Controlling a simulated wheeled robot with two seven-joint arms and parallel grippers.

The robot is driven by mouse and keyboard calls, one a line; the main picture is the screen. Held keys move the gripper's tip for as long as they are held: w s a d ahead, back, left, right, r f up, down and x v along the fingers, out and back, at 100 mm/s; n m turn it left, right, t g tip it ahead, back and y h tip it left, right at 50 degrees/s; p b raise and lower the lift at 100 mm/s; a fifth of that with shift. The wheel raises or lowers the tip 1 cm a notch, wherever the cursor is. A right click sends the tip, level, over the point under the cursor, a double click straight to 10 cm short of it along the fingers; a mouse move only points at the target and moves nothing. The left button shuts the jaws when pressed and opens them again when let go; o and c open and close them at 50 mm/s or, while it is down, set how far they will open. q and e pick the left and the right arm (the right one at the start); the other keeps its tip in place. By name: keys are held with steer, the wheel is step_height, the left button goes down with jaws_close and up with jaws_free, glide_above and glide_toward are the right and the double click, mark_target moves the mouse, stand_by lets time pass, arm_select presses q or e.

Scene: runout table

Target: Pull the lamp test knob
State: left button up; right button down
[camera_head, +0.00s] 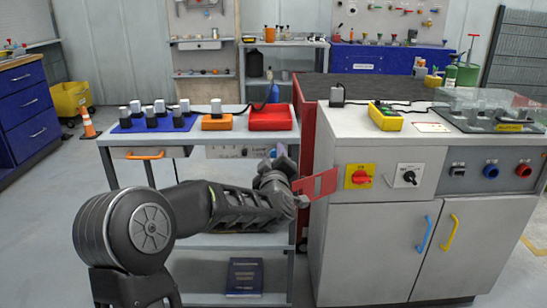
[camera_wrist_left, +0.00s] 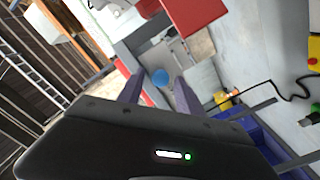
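My left gripper (camera_head: 276,153) is at the right end of the bench front, beside the grey cabinet. In the left wrist view its two fingers (camera_wrist_left: 159,94) are apart. A round blue knob (camera_wrist_left: 161,77) shows between and beyond the fingers, with no clear contact; I cannot tell the distance. The grey panel (camera_head: 235,152) under the bench top is partly visible to the left of the gripper. My right gripper is not in view.
A red plate (camera_head: 318,185) stands out just right of my left wrist, close to it. The grey cabinet (camera_head: 376,235) carries a red-yellow switch (camera_head: 359,177) and a black rotary knob (camera_head: 409,177). An orange handle (camera_head: 145,155) juts from the bench's left drawer.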

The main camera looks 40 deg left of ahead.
arm_select(q)
jaws_close()
stand_by(0.4)
steer(key=shift+s+d+b, duration=0.4)
steer(key=shift+s, duration=0.1)
steer(key=shift+s+d, duration=0.15)
steer(key=shift+s, duration=0.05)
steer(key=shift+o, duration=0.7)
jaws_free()
steer(key=v, duration=0.7)
steer(key=shift+s+d+p, duration=0.2)
steer(key=shift+s+p, duration=0.1)
steer(key=shift+p, duration=0.1)
